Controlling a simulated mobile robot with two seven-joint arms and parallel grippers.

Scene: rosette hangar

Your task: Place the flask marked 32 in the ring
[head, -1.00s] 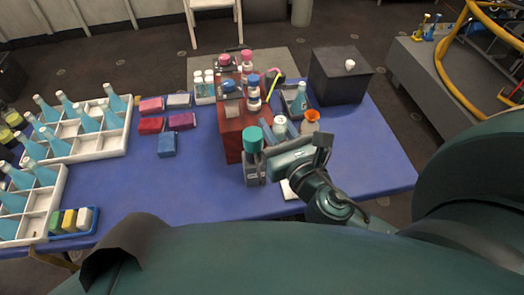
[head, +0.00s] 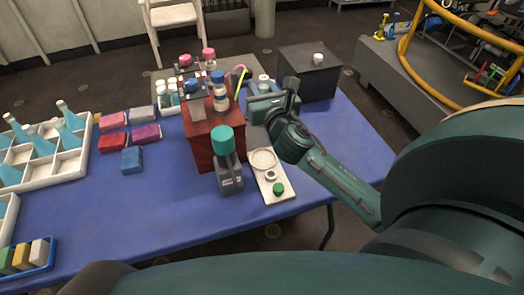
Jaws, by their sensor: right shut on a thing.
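My right gripper (head: 268,101) is over the back right of the blue table, beside the red-brown block. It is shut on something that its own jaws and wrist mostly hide. A white-topped vessel (head: 264,82) shows just behind the jaws; I cannot tell whether it is the held thing. No number 32 is readable on any vessel. A white plate (head: 281,198) lies in front of the gripper, with a large pale ring (head: 263,159), a smaller ring (head: 271,175) and a green knob. The large ring looks empty. My left gripper is out of view.
A teal-capped grey device (head: 230,178) stands left of the plate. The red-brown block (head: 222,146) carries several bottles. A dark box (head: 308,74) stands at the back right. White crates of flasks (head: 83,165) are at left. The table's front middle is clear.

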